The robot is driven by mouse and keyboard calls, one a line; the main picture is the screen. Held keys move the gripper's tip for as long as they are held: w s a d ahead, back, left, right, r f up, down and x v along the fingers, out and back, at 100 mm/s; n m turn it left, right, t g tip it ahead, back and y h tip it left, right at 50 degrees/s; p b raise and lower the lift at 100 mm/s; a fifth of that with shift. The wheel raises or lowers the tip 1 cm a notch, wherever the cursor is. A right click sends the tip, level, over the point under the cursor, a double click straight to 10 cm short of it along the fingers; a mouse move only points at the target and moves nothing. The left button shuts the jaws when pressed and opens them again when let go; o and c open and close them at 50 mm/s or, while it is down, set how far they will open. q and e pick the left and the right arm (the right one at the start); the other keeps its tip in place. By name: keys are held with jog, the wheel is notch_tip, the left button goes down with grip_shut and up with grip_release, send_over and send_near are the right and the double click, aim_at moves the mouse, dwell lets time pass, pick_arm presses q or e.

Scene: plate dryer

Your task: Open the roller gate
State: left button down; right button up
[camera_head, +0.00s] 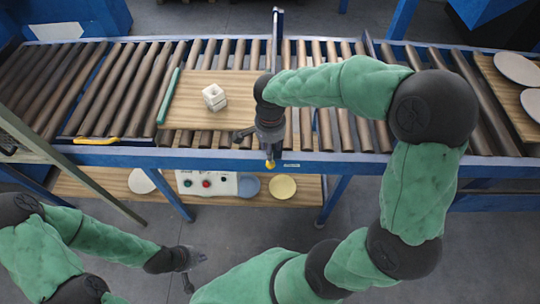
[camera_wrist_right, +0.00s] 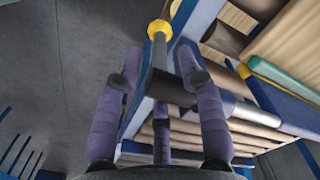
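The roller gate looks to be part of the blue-framed roller conveyor (camera_head: 345,90), but I cannot tell its exact edges. A grey lever with a yellow knob (camera_head: 270,165) is at the conveyor's front rail. In the right wrist view the knob (camera_wrist_right: 158,28) lies just beyond my right gripper (camera_wrist_right: 158,58), with the rod between its spread fingers; contact is unclear. In the head view my right gripper (camera_head: 260,148) is above the front rail, partly hiding the lever. My left gripper (camera_head: 196,271) is open and empty over the floor at lower left.
A wooden board (camera_head: 190,115) on the rollers carries a white block (camera_head: 214,97) and a teal bar (camera_head: 169,96). Plates (camera_head: 518,69) lie on another board at the right. A yellow handle (camera_head: 97,141) is on the front rail. A control box (camera_head: 206,183) and plates (camera_head: 283,187) are on the lower shelf.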

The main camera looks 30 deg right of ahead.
jog(key=shift+f+b, duration=0.55)
jog(key=shift+f, duration=1.4)
grip_shut()
